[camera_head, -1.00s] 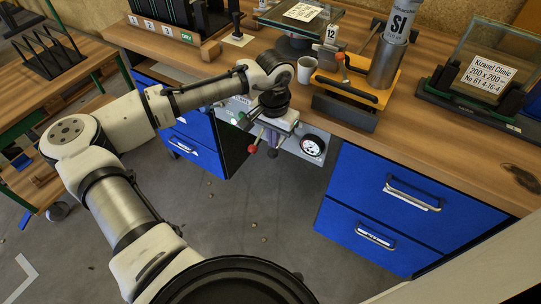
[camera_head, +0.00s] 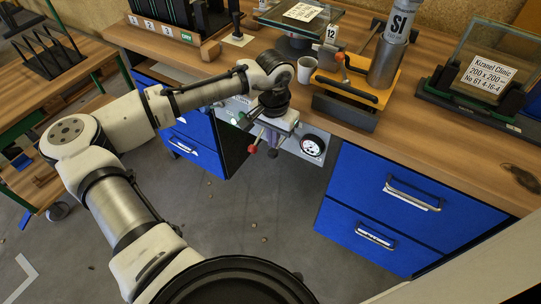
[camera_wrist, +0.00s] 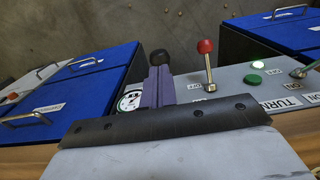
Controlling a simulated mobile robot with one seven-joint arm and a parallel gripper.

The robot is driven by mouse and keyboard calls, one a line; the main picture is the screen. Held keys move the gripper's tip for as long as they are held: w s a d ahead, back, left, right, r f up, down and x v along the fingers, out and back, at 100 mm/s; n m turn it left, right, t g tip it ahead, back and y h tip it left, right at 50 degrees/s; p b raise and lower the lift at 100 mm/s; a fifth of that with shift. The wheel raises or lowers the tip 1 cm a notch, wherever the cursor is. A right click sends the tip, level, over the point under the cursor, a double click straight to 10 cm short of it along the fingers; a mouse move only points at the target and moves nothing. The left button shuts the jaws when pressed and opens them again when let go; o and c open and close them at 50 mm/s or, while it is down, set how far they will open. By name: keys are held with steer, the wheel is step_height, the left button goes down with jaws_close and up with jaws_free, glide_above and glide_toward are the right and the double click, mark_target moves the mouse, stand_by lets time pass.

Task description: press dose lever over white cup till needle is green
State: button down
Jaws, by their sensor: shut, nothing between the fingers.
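The white cup (camera_head: 307,69) stands upright on the wooden bench, left of a yellow fixture (camera_head: 384,82) holding a grey cylinder. A red-tipped lever (camera_head: 340,58) rises from the fixture beside the cup; I cannot tell if it is the dose lever. My gripper (camera_head: 270,147) is shut and empty, pointing down in front of the bench panel, well below the cup. In the wrist view its purple fingers (camera_wrist: 160,88) partly hide a round gauge (camera_wrist: 130,101). The gauge shows whole in the head view (camera_head: 312,145); its needle colour is too small to tell.
A red-knobbed lever (camera_wrist: 207,62) stands on the grey panel close beside my gripper, with green and white buttons (camera_wrist: 252,79) further right. Blue drawers (camera_head: 385,210) flank the panel. A framed glass plate (camera_head: 487,78) stands at the bench's right.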

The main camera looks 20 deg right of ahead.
mark_target(273, 151)
steer(key=shift+f, duration=0.1)
steer(key=shift+f+b, duration=1.4)
steer(key=shift+f, duration=1.35)
steer(key=shift+r, duration=0.1)
step_height(273, 151, up, 8)
steer(key=p, duration=0.7)
steer(key=shift+f, duration=0.2)
steer(key=shift+f, duration=0.1)
